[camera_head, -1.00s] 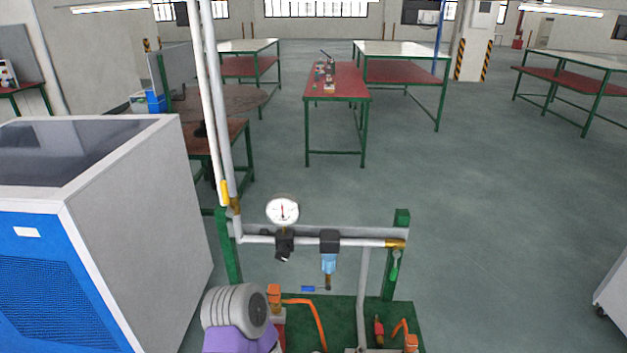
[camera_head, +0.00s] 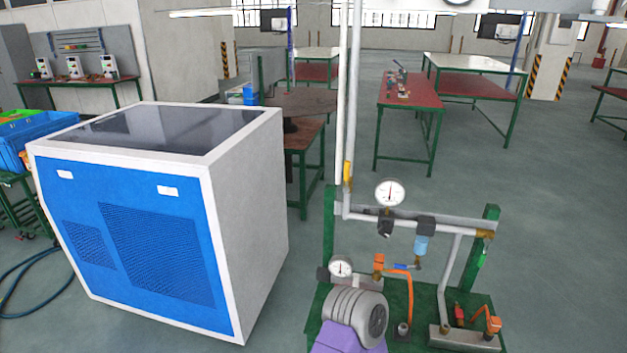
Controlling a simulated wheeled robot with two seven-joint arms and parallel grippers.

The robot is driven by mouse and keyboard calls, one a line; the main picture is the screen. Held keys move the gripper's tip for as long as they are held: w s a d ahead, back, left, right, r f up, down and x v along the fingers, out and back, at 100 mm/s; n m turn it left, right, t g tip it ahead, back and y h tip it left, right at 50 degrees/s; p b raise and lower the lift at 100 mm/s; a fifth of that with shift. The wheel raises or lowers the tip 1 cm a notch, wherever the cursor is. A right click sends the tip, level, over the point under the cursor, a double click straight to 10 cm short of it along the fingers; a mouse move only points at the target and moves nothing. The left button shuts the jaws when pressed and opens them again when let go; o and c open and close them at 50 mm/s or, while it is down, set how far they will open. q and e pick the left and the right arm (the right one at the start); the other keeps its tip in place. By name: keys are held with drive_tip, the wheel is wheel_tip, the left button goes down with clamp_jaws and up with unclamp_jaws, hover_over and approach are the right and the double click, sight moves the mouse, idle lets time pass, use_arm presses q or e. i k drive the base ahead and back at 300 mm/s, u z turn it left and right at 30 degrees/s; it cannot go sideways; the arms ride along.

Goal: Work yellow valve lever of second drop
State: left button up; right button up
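A small yellow valve lever (camera_head: 348,171) sits upright along the lower part of the two white vertical pipes (camera_head: 349,100). A brass-coloured fitting shows just below it. The pipes come down from above to a horizontal grey pipe on a green frame (camera_head: 328,235). I cannot tell which drop is counted as the second. Neither of my grippers is in view.
A large blue and white cabinet (camera_head: 160,235) stands left of the frame. The frame carries a round gauge (camera_head: 390,192), a blue filter (camera_head: 421,245), a blue lever (camera_head: 402,266) and a grey motor (camera_head: 355,315). Workbenches stand behind. The floor at right is open.

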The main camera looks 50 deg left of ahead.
sight(346, 189)
drive_tip(key=k, duration=0.3)
drive_tip(key=u, duration=1.1)
